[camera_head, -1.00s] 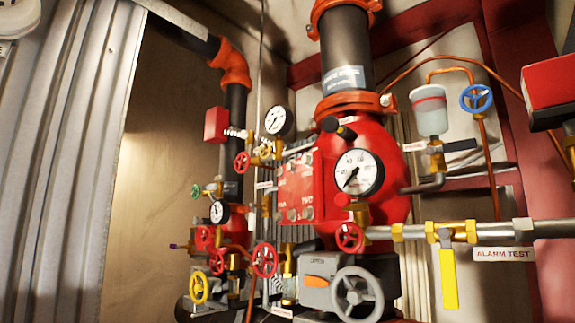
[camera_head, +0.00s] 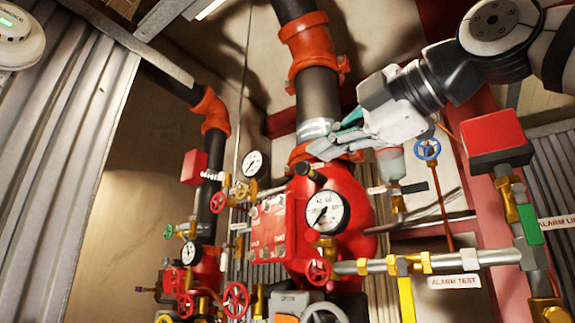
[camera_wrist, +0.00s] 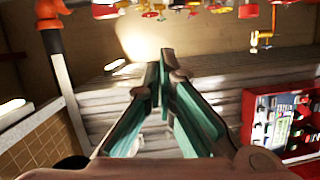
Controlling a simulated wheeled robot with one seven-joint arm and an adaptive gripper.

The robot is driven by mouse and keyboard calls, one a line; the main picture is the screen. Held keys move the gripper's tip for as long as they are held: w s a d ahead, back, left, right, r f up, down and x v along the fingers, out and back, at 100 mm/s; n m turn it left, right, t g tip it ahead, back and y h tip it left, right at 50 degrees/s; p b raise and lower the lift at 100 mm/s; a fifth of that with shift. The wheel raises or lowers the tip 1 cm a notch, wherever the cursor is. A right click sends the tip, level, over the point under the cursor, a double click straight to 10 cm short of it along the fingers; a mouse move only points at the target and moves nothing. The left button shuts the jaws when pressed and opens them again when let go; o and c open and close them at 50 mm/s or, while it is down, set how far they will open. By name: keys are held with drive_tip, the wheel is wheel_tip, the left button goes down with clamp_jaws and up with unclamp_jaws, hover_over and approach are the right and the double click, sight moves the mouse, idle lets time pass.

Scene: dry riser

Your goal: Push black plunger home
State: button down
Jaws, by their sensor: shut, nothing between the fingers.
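A short black knob on a brass fitting, which looks like the black plunger (camera_head: 312,174), sticks out from the upper front of the big red valve body (camera_head: 350,196), just above the white pressure gauge (camera_head: 327,212). My gripper (camera_head: 322,147) is above it in the head view, in front of the black riser pipe and its orange coupling, fingers pointing left. No contact with the knob shows. The depth between them is hard to judge. In the wrist view the teal-lined fingers (camera_wrist: 161,76) come together at the tips, with nothing between them. I cannot make out the plunger there.
A blue handwheel (camera_head: 427,149) and a grey-white cup (camera_head: 391,164) are close under and right of my gripper. A red box (camera_head: 496,134) stands right. A horizontal pipe with a yellow lever (camera_head: 406,299) runs below. Red handwheels (camera_head: 236,299) crowd the lower left.

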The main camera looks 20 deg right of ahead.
sight(303, 169)
drive_tip(key=r, duration=0.1)
drive_tip(key=r+n, duration=0.1)
drive_tip(key=r, duration=0.1)
drive_tip(key=shift+s+d+r+n+t+y, duration=0.1)
drive_tip(key=shift+s+d+n+t+y, duration=0.05)
drive_tip(key=shift+d+n+t+y, duration=0.2)
drive_tip(key=w+p, duration=0.2)
drive_tip(key=w, duration=0.9)
drive_tip(key=shift+w+a, duration=0.3)
drive_tip(key=shift+a, duration=0.05)
